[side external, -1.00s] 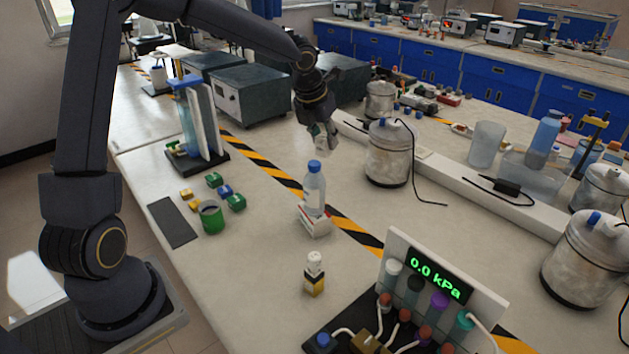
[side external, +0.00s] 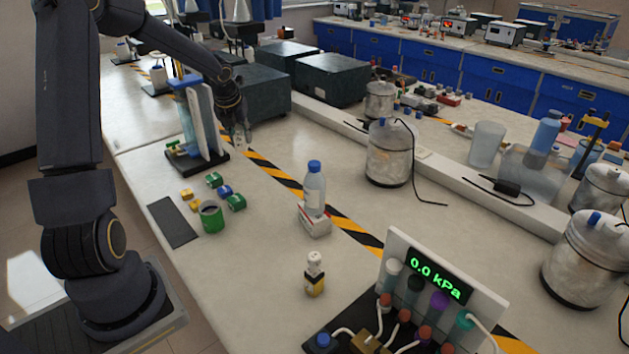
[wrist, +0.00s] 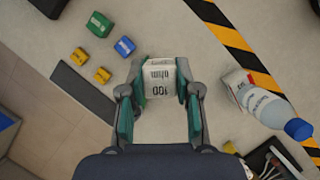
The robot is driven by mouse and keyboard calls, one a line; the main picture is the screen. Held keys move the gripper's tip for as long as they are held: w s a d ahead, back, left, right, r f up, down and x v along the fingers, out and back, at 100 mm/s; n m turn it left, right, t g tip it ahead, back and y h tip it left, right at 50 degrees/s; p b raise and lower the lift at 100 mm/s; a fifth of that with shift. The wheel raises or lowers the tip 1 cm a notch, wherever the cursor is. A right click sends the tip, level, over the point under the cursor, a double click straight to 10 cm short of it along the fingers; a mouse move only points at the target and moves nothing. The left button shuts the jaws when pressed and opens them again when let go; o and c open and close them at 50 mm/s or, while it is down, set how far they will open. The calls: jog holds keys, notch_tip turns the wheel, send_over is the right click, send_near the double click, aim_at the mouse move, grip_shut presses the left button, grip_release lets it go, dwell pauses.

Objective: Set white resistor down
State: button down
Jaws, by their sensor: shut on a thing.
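The white resistor (wrist: 160,80) is a white block with dark printing, between my fingertips in the wrist view. My gripper (wrist: 159,92) is shut on it, with a teal-lined finger on each side. In the side view my gripper (side external: 238,140) hangs above the bench beside the blue-framed stand, and the resistor is too small and blurred there to make out clearly.
A blue-capped bottle (side external: 314,188) stands on a white box (side external: 315,222). Several coloured blocks (side external: 225,191), a green cup (side external: 211,217) and a dark mat (side external: 172,222) lie nearer my base. The blue-framed stand (side external: 190,120) is close by.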

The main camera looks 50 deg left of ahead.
aim_at(243, 150)
notch_tip(243, 150, down, 5)
jog(key=shift+w+f, duration=0.1)
jog(key=w+a+f, duration=0.2)
jog(key=w+f, duration=0.1)
jog(key=w+a+f, duration=0.2)
jog(key=w+f, duration=0.1)
jog(key=w, duration=0.1)
jog(key=w+a+f, duration=0.2)
jog(key=w+f, duration=0.1)
jog(key=w, duration=0.1)
jog(key=shift+w+a+f, duration=0.2)
jog(key=shift+a, duration=0.15)
jog(key=shift+w+a+f, duration=0.15)
jog(key=shift+w+f, duration=0.1)
jog(key=shift+f, duration=1.7)
jog(key=shift+f, duration=0.2)
jog(key=c, duration=0.8)
grip_release()
